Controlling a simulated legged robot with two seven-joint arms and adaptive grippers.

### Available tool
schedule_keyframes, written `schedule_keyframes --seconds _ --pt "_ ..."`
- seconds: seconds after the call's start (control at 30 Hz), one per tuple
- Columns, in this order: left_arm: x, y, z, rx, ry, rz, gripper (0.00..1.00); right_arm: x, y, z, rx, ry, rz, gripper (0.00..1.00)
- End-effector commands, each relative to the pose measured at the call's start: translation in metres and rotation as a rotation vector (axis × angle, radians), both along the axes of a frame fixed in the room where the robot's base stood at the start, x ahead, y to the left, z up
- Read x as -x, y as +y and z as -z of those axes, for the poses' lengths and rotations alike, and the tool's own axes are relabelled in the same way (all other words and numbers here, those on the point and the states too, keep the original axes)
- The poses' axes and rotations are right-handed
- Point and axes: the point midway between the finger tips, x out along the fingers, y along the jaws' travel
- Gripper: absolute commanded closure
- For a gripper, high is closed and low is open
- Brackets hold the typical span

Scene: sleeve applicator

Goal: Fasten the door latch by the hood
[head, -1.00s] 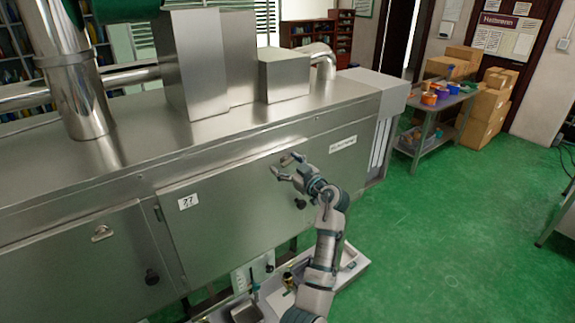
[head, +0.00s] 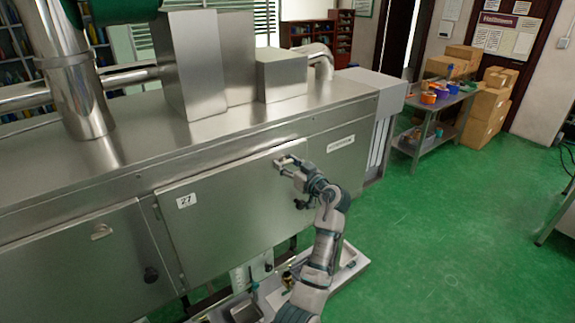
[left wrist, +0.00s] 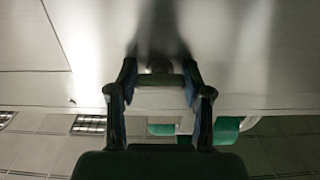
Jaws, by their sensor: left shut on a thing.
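The steel machine's middle door (head: 225,215) bears a small white label and appears closed, roughly flush with the panel around it. The latch (head: 288,160) is a small pale metal handle at the door's upper right, partly hidden by my fingers. My left gripper (head: 284,165) is shut on the latch. In the left wrist view the latch (left wrist: 159,79) shows as a short bar between the fingertips of my left gripper (left wrist: 159,72), in front of the bright steel face. My right gripper is in neither view.
A black knob (head: 300,203) sits near my wrist. A neighbouring door (head: 75,265) on the left has its own latch (head: 102,232). Below is a tray (head: 350,270) with tools. A side table (head: 437,110) stands right, beyond free green floor.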

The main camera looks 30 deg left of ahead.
Motion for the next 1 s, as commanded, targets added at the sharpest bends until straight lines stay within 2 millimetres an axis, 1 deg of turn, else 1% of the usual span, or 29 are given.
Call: schedule_keyframes --seconds 0.03,0.1,0.13,0.17,0.2,0.23,0.47,0.53,0.67,0.77,1.0 --pt "-0.001 -0.002 -0.004 -0.007 -0.004 0.006 0.85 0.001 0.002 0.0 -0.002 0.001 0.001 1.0" --pt "-0.001 -0.002 -0.004 -0.007 -0.004 0.006 0.85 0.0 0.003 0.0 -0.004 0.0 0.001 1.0" --pt "-0.001 -0.002 -0.004 -0.007 -0.005 0.006 0.48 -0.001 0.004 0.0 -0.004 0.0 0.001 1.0" --pt "-0.001 -0.002 -0.004 -0.007 -0.005 0.006 0.41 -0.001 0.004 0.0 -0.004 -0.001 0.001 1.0" --pt "-0.001 -0.002 -0.003 -0.006 -0.004 0.006 0.31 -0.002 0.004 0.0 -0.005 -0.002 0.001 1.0" --pt "-0.001 -0.002 -0.003 -0.006 -0.004 0.005 0.25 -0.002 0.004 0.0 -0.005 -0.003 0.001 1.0" --pt "0.0 -0.001 -0.002 -0.003 -0.003 0.003 0.25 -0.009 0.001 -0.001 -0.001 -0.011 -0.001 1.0" --pt "0.0 -0.002 -0.001 -0.002 -0.003 0.003 0.25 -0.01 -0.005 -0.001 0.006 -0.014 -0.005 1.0" --pt "0.004 -0.011 -0.001 -0.002 -0.004 0.004 0.25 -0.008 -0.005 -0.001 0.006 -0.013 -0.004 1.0" --pt "0.01 -0.028 0.0 -0.002 -0.004 0.006 0.25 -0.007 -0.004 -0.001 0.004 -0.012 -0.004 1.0" --pt "0.03 -0.078 0.0 -0.002 -0.003 0.006 0.25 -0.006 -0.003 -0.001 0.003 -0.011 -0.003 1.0"
